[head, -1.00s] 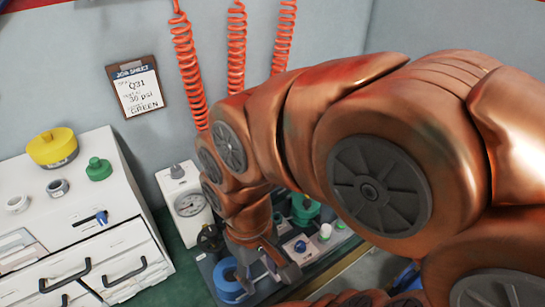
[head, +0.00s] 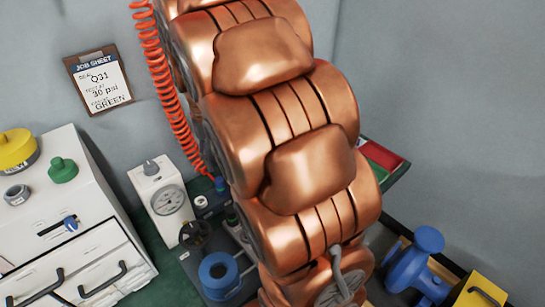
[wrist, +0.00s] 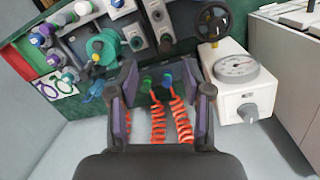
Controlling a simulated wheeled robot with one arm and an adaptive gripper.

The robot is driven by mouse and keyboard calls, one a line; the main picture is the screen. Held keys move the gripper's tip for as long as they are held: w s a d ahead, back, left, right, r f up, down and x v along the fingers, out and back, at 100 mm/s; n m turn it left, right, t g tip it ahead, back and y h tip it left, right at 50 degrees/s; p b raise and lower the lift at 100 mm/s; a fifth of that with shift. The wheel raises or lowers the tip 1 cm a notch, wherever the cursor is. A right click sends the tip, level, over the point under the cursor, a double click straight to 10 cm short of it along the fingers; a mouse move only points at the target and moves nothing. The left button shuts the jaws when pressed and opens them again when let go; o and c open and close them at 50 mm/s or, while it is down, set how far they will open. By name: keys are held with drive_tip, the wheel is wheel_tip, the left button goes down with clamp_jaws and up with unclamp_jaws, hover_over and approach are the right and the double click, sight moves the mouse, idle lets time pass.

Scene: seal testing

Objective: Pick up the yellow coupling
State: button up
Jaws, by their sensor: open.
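No small part that I can surely call the yellow coupling shows. The clearest yellow piece is a round yellow-topped part with a grey base (head: 17,150), on the white cabinet in the head view. My gripper (wrist: 160,76) shows in the wrist view, open, with its two dark fingers apart. Between and beyond the fingers are a green hose end (wrist: 147,83) and a blue hose end (wrist: 167,80) on orange coiled hoses (wrist: 158,123). Nothing is visibly held. In the head view my arm covers the middle and my gripper does not show.
A white gauge box (wrist: 238,75) stands right of my gripper, with a black handwheel (wrist: 213,22) near it. A teal round fitting (wrist: 102,47) sits left on the bench. The head view shows a blue ring (head: 218,276) and a blue fitting (head: 418,262).

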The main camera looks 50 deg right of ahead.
drive_tip(key=w+d+f+m+b, duration=0.1)
drive_tip(key=w+d+f, duration=0.35)
drive_tip(key=d, duration=0.35)
drive_tip(key=w+d+f+m+b, duration=0.1)
drive_tip(key=w+d+f+b, duration=0.1)
drive_tip(key=w+d+f, duration=0.45)
drive_tip(key=w+d+f+m+b, duration=0.15)
drive_tip(key=w+d, duration=0.25)
drive_tip(key=d, duration=0.5)
drive_tip(key=shift+m+t, duration=0.6)
drive_tip(key=shift+m, duration=0.25)
drive_tip(key=d+f, duration=0.6)
drive_tip(key=d, duration=0.1)
drive_tip(key=d+f+b, duration=0.1)
drive_tip(key=d+f, duration=0.2)
drive_tip(key=shift+w+d, duration=0.3)
drive_tip(key=shift+w, duration=0.1)
drive_tip(key=shift+d+f, duration=0.45)
drive_tip(key=shift+f, duration=0.25)
drive_tip(key=shift+w+a+f+p, duration=0.1)
drive_tip(key=shift+f+p, duration=0.55)
drive_tip(key=shift+f, duration=3)
clamp_jaws()
